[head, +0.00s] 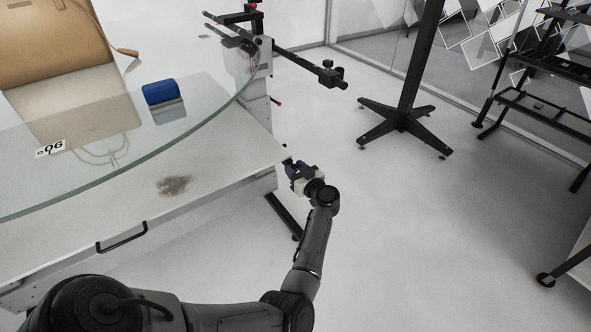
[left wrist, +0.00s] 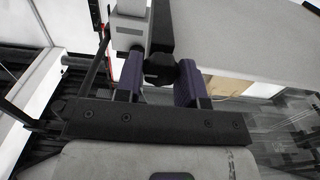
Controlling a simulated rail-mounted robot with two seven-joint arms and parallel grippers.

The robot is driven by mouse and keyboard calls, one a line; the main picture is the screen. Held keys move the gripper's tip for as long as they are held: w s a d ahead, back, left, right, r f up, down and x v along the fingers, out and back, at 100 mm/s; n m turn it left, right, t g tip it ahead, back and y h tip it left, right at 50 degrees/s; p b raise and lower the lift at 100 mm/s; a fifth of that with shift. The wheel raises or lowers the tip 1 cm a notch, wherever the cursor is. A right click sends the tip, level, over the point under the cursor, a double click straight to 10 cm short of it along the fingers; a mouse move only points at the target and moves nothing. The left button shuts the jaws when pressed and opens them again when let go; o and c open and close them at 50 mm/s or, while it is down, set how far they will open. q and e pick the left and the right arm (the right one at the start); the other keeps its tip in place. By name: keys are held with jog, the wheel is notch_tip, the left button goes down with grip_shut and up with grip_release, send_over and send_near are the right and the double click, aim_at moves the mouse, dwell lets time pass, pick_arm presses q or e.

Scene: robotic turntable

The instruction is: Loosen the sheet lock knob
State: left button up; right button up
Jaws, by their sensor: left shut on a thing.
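The sheet lock knob (left wrist: 159,66) is a small black knob beside a grey-white upright part at the end of the tabletop, in the left wrist view. My left gripper (head: 292,167) reaches the right corner of the white table in the head view. Its purple-padded fingers stand on either side of the knob in the left wrist view, shut on it. In the head view the knob is hidden or too small to make out at the gripper. My right gripper is in neither view.
The white table (head: 226,153) fills the left, with a large round glass plate (head: 203,115) over it. A blue object (head: 161,91) shows there. A black arm with a clamp (head: 330,76) juts out behind. A black stand (head: 404,118) is farther right; the floor between is clear.

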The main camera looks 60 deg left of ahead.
pick_arm(q)
jog(key=shift+c, duration=1)
jog(key=shift+r+n+p, duration=0.2)
jog(key=shift+n+p, duration=1.1)
jog(key=shift+p, duration=0.1)
jog(key=n+p, duration=0.1)
jog(key=n, duration=0.2)
jog(key=shift+s+f+n+p, duration=0.1)
jog(key=shift+f+n+p, duration=0.05)
jog(key=shift+n+p, duration=0.25)
jog(key=n, duration=0.4)
jog(key=shift+f+p, duration=0.15)
jog(key=shift+p, duration=0.15)
jog(key=n, duration=0.6)
jog(key=shift+f+b, duration=0.1)
jog(key=shift+b, duration=0.3)
